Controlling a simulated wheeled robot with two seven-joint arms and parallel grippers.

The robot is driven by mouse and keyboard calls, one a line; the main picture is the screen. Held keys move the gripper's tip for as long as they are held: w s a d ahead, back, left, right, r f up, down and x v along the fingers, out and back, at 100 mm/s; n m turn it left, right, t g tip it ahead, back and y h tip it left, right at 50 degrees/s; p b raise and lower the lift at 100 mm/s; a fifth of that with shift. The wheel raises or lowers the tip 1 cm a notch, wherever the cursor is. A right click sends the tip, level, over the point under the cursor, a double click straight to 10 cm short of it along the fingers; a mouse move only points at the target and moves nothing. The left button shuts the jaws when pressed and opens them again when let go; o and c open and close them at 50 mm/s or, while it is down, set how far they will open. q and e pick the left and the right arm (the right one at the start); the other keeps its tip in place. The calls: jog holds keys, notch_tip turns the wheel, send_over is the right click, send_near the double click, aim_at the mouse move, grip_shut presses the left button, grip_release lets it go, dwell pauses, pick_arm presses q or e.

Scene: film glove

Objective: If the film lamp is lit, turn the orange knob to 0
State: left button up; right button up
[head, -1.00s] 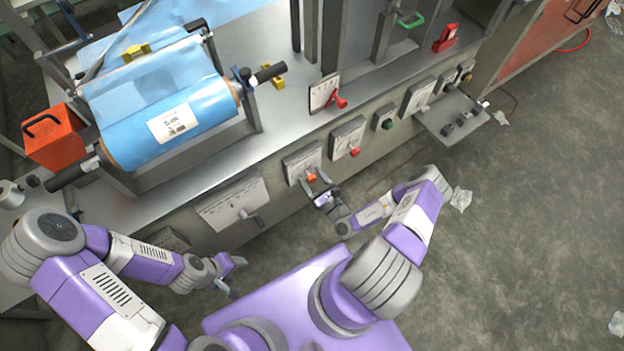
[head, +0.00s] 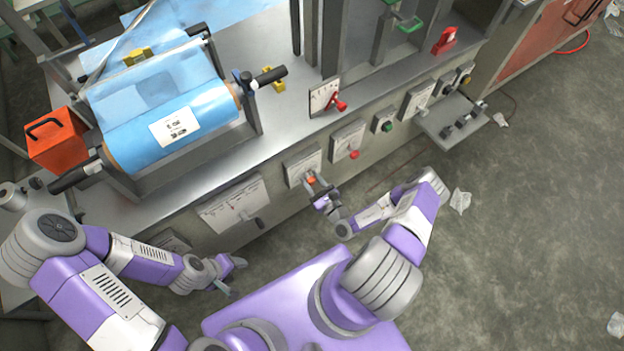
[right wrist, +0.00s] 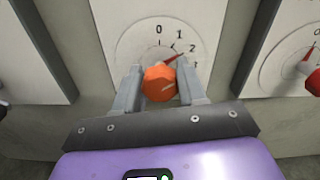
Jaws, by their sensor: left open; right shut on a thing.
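The orange knob (head: 311,180) is on a white dial panel (head: 303,164) on the machine's front. In the right wrist view the orange knob (right wrist: 159,84) sits between my right gripper's two fingers (right wrist: 160,92), which are shut on it. The dial (right wrist: 140,40) shows 0, 1, 2 and part of a 3, and its red pointer (right wrist: 174,57) points close to 2. My right gripper (head: 314,186) also shows at the knob in the head view. My left gripper (head: 236,275) is open and empty, low in front of the machine. I cannot tell which thing is the film lamp.
A panel with a red knob (head: 354,155) is just right of the orange one. A scale panel (head: 235,203) is to its left. A green button (head: 387,127) and a small shelf (head: 440,128) are further right. A blue film roll (head: 170,130) lies on top.

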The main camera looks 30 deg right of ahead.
jog(key=n+p, duration=0.3)
jog(key=shift+a+r, duration=0.1)
jog(key=shift+r, duration=0.1)
jog(key=shift+n+p, duration=0.9)
jog(key=shift+n, duration=0.1)
jog(key=n+p, duration=0.2)
jog(key=n, duration=0.1)
jog(key=shift+a+f, duration=0.1)
jog(key=shift+f+n+p, duration=0.1)
jog(key=shift+n+p, duration=0.75)
jog(key=shift+n, duration=0.55)
jog(key=o, duration=1)
jog(key=shift+f, duration=0.1)
jog(key=shift+o, duration=0.2)
jog(key=shift+s, duration=0.15)
